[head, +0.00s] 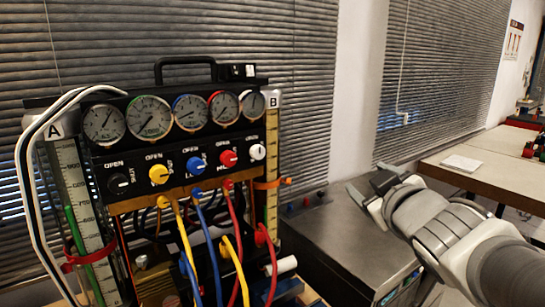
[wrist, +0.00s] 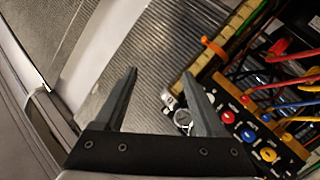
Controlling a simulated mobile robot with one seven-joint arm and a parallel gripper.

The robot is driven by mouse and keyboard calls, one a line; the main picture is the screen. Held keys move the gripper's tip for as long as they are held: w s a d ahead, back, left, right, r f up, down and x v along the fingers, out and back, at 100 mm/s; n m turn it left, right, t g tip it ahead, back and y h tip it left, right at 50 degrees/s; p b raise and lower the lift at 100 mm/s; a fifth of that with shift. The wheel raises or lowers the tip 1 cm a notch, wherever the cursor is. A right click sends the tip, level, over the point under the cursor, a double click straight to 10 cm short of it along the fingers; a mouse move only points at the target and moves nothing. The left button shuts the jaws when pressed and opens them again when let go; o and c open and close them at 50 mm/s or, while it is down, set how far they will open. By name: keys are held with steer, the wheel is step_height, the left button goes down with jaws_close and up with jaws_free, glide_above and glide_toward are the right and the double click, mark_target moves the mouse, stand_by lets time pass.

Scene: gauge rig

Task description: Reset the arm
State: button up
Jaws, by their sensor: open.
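My gripper (head: 368,195) is at the right of the gauge rig in the head view, apart from it, with my arm reaching in from the lower right. In the wrist view the two fingers of my gripper (wrist: 160,100) stand apart with nothing between them. The gauge rig (head: 180,165) has a row of several round dials, coloured knobs below them and coloured hoses. In the wrist view the rig's knob panel (wrist: 255,140) shows tilted at the lower right, partly behind the right finger.
A metal-topped cabinet (head: 330,240) stands right of the rig, below my gripper. A bench (head: 490,165) with a paper sheet (head: 461,163) is at the far right. Window blinds (head: 310,90) and a pale wall post (head: 361,90) are behind.

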steer(key=s+a+f+m+g+p, duration=0.1)
steer(key=s+f+m+g, duration=0.2)
steer(key=s, duration=0.6)
steer(key=s+a+f+m+g+p, duration=0.2)
steer(key=s+f+m+g, duration=0.2)
steer(key=s, duration=0.5)
step_height(320, 180, down, 3)
steer(key=g, duration=0.3)
steer(key=shift+s+r, duration=0.1)
